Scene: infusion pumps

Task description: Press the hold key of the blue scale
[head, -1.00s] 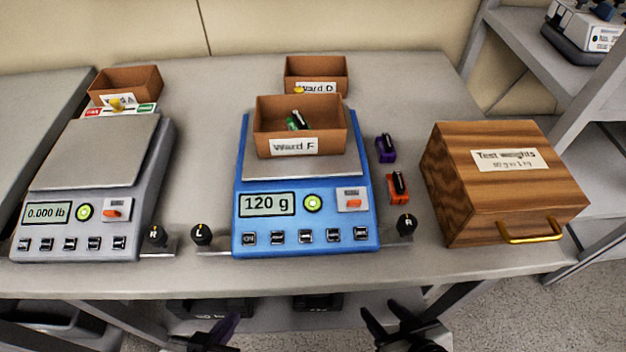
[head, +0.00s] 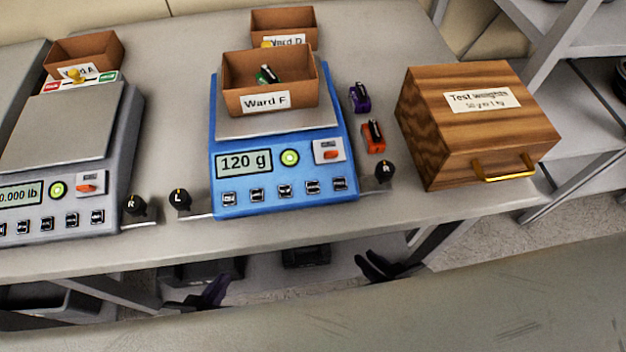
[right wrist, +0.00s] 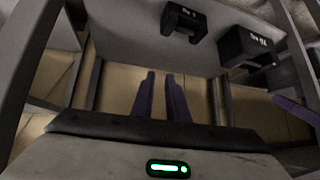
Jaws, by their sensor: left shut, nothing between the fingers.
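The blue scale (head: 283,175) stands on the grey table in the head view and reads 120 g. A row of several small dark keys (head: 285,191) runs along its front. Their labels are too small to tell which is hold. A cardboard box labelled Ward F (head: 268,85) sits on its pan with small items inside. My left gripper (head: 214,290) is shut and empty, below the table's front edge. My right gripper (head: 376,262) is also below that edge, further right. Its two purple fingers (right wrist: 160,92) show a gap with nothing between them in the right wrist view.
Black knobs marked L (head: 180,199) and R (head: 385,173) flank the blue scale. A grey scale (head: 65,155) stands left. A wooden Test weights box (head: 475,130) stands right, past purple (head: 360,97) and orange (head: 374,137) items. A shelf with dark devices (right wrist: 185,22) lies under the table.

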